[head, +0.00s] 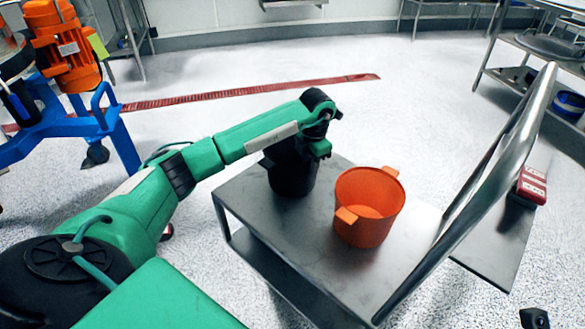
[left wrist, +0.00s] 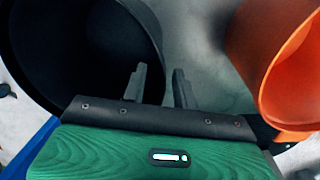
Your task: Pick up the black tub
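The black tub (head: 290,180) stands on the upper deck of a metal cart (head: 290,235), partly hidden behind my left arm and gripper. My left gripper (head: 320,150) is over the tub's right side. In the left wrist view the tub (left wrist: 80,45) fills the upper left, with its curved rim running down toward the gripper. The left gripper's two fingers (left wrist: 160,78) are apart, one over the tub's dark interior and one just outside its wall. I cannot tell whether either finger touches the wall. My right gripper is not in view.
An orange tub (head: 370,205) with two side handles stands on the same deck, close to the right of the gripper; it also shows in the left wrist view (left wrist: 270,50). The cart's tall metal handle (head: 490,170) rises at the right. A blue frame (head: 75,130) stands at the left.

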